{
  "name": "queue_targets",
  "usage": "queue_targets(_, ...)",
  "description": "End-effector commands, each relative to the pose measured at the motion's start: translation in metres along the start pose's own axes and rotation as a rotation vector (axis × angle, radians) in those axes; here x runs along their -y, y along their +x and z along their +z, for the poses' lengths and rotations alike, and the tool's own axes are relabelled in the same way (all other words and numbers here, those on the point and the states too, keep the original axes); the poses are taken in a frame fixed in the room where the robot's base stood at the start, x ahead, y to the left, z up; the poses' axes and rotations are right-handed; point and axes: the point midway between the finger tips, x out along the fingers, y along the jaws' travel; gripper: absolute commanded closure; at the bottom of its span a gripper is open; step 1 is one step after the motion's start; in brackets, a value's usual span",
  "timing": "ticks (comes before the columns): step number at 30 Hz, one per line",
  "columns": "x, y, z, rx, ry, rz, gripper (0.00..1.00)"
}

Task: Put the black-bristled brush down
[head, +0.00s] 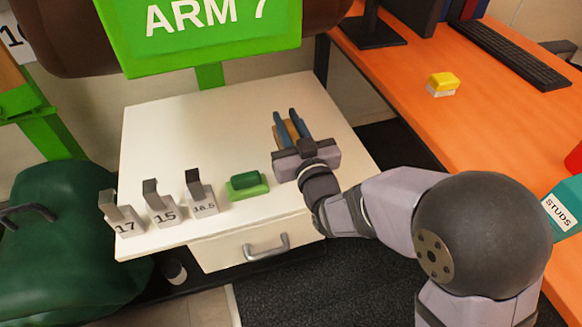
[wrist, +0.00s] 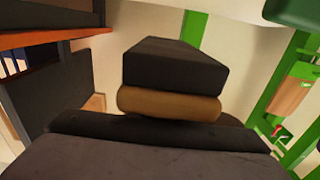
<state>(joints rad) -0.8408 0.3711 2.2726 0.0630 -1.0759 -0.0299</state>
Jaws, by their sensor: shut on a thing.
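My gripper (head: 286,114) is over the right part of the white table, its two blue fingers pointing toward the back. It is shut on the black-bristled brush, whose tan body (head: 287,133) shows between the fingers. In the wrist view the brush's black bristle block (wrist: 172,66) sits above its tan back (wrist: 168,104). Whether the brush touches the white table top (head: 235,115) is hard to tell.
Three labelled metal gauges (head: 160,207) and a green block-like item (head: 248,185) stand along the table's front. The table's back left is clear. A yellow-and-white block (head: 442,84), a keyboard (head: 510,52) and a STUDS box (head: 562,208) are on the orange desk (head: 400,75).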

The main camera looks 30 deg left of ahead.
Motion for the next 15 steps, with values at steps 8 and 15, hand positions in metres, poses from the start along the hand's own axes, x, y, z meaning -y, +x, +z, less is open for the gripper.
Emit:
queue_targets(8,0.000,0.000,0.040,0.003,0.000,0.000,1.00)
queue_targets(15,0.000,0.000,0.044,0.000,0.000,0.000,1.00)
